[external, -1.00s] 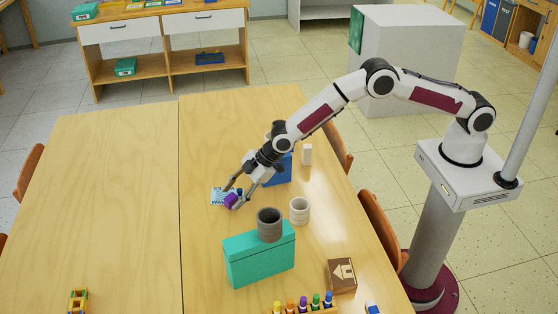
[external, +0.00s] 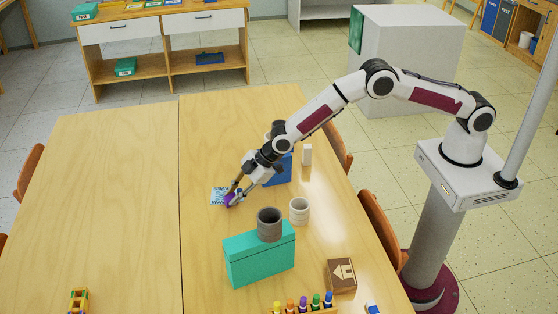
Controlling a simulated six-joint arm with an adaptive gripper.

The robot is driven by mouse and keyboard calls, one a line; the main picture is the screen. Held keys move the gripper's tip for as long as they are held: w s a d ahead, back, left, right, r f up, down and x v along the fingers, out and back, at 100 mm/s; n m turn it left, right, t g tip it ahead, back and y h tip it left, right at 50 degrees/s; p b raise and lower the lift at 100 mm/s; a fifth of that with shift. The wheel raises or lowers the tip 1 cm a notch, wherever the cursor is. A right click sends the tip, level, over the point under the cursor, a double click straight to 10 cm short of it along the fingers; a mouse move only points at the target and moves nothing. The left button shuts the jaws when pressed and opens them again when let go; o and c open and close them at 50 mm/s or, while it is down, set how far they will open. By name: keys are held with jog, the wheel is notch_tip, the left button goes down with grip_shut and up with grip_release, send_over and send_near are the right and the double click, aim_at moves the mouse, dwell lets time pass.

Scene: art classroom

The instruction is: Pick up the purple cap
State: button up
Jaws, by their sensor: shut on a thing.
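The purple cap (external: 229,200) is small and sits at the tips of my gripper (external: 234,197), over the near edge of a light blue printed card (external: 217,196) on the table. My gripper reaches down from the right and its fingers are closed on the cap. The fingers hide part of the cap. I cannot tell whether the cap touches the card or is just above it.
A teal box (external: 258,258) with a grey cup (external: 269,224) on it stands nearer the camera. The left table half (external: 110,210) is mostly clear.

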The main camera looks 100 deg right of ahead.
aim_at(233, 196)
notch_tip(233, 196, up, 10)
dwell(0.9)
jog(key=shift+d, duration=0.1)
dwell(0.5)
jog(key=shift+w+d+r+m, duration=0.15)
jog(key=shift+d+m, duration=0.25)
jog(key=shift+m, duration=0.55)
jog(key=shift+w+d+f+m, duration=0.15)
jog(key=shift+d+m, duration=0.2)
jog(key=shift+m, duration=0.55)
jog(key=shift+w+d+r+m, duration=0.15)
jog(key=shift+d+m, duration=0.25)
jog(key=shift+m, duration=0.55)
jog(key=shift+f, duration=3.15)
